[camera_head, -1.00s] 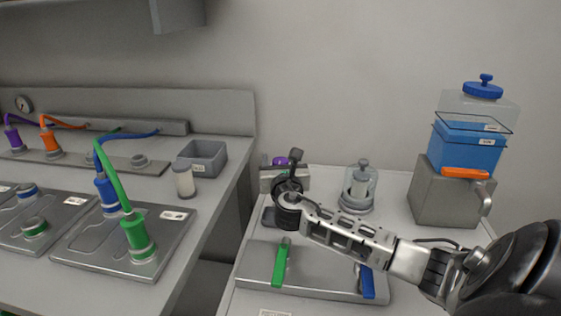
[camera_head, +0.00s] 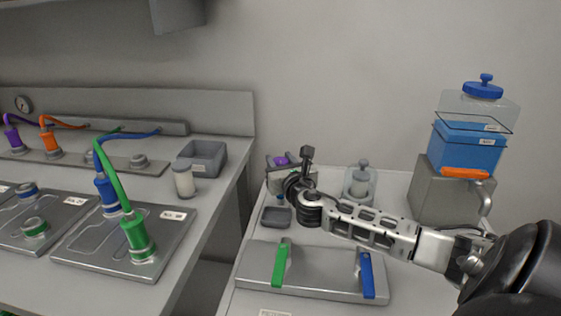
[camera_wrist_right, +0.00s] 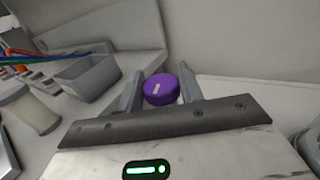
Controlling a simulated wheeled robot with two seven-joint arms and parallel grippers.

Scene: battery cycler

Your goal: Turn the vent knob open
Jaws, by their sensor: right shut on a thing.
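A round purple knob (camera_head: 280,161) with a white mark is on a small grey block at the back left of the right-hand bench. In the right wrist view the knob (camera_wrist_right: 161,89) sits between the two grey fingers of my right gripper (camera_wrist_right: 160,78). My right gripper (camera_head: 283,166) is shut on this knob. In the head view the gripper and wrist cover part of the block below it. My left gripper is not in view.
A tray with a green handle (camera_head: 281,264) and a blue handle (camera_head: 367,274) lies in front. A small dark grey dish (camera_head: 276,217) is below the gripper. A clear jar (camera_head: 360,183) stands right of it. A grey box (camera_head: 450,190) carries a blue tank (camera_head: 466,148).

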